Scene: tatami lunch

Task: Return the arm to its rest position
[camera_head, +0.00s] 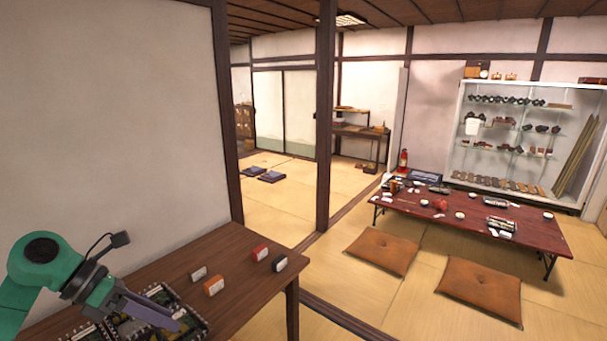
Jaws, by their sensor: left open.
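My left arm (40,260), green with dark joints, comes in from the left edge at the lower left. My left gripper (172,322) has purple-grey fingers and is open. In this view it lies over a dark tray with compartments (192,312) on the wooden table. The gap between the fingertips is hard to make out, and I see nothing held. I cannot tell how high the fingers are above the tray. The arm and gripper hide part of the tray. My right gripper is not in view.
A wooden post (325,120) rises beyond. A low red table (470,213) with dishes and cushions (381,251) is farther right.

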